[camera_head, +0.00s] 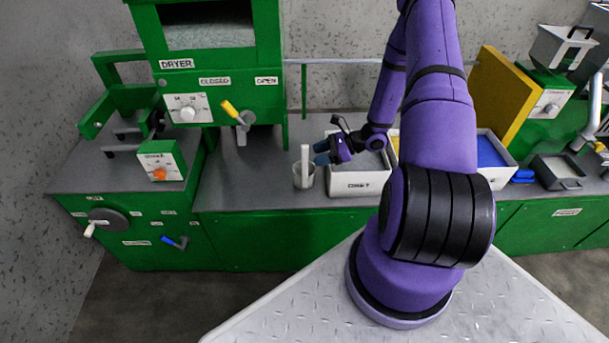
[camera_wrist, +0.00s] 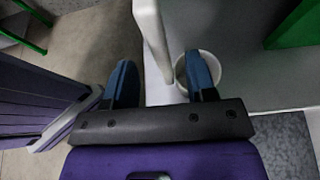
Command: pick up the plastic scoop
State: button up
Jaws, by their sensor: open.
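The plastic scoop (camera_head: 305,160) stands upright as a white stick in a clear cup (camera_head: 304,178) on the grey counter. My gripper (camera_head: 321,153) is open just right of the scoop's upper part, with its blue fingers pointing left. In the wrist view, the white scoop (camera_wrist: 152,35) rises between the lines of the two fingers of my gripper (camera_wrist: 161,75). The cup's round rim (camera_wrist: 212,62) shows partly behind the right finger. The scoop's lower end is hidden, and I cannot tell whether a finger touches it.
A white labelled bin (camera_head: 357,187) stands right of the cup, below my gripper. The green dryer (camera_head: 215,60) with its yellow-handled lever (camera_head: 231,110) is at the left. A bin with blue contents (camera_head: 492,152) is farther right. The counter left of the cup (camera_head: 240,185) is clear.

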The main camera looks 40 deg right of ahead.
aim_at(304, 162)
jog(key=shift+x, duration=2.75)
jog(key=shift+r, duration=0.1)
grip_shut()
